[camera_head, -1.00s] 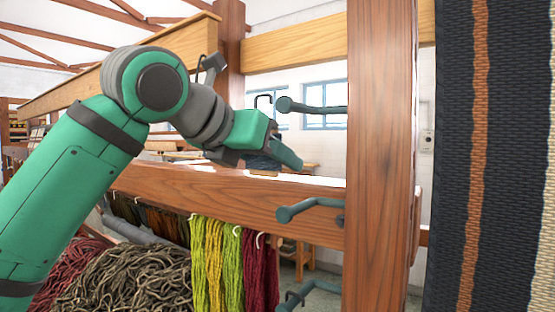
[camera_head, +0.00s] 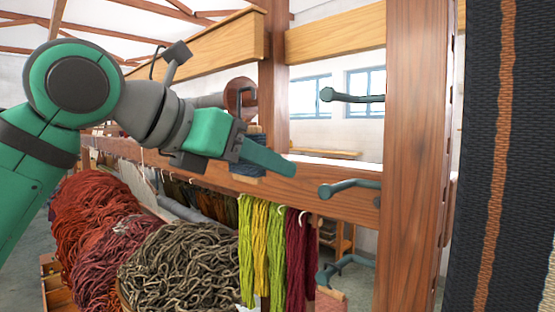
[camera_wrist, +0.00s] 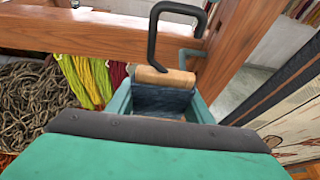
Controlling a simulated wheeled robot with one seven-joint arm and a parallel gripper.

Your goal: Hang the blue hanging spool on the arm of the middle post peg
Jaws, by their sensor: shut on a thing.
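My gripper (camera_head: 268,160) is shut on the blue hanging spool (camera_head: 250,170), holding it upright in the air. Its black hook rises above the fingers. In the wrist view the blue spool (camera_wrist: 160,101) sits between the two fingers of my gripper (camera_wrist: 162,106), with its pale wooden end and black hook (camera_wrist: 152,45) beyond. The post (camera_head: 412,150) carries three teal pegs: a top one (camera_head: 350,96), the middle post peg (camera_head: 350,186) and a low one (camera_head: 345,266). The spool is left of the middle peg and apart from it in the head view.
A wooden beam (camera_head: 335,203) runs left from the post. Yellow, green and dark red skeins (camera_head: 278,250) hang below it. Heaps of brown (camera_head: 190,265) and red wool (camera_head: 95,220) lie at left. A dark striped textile (camera_head: 490,160) hangs at right.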

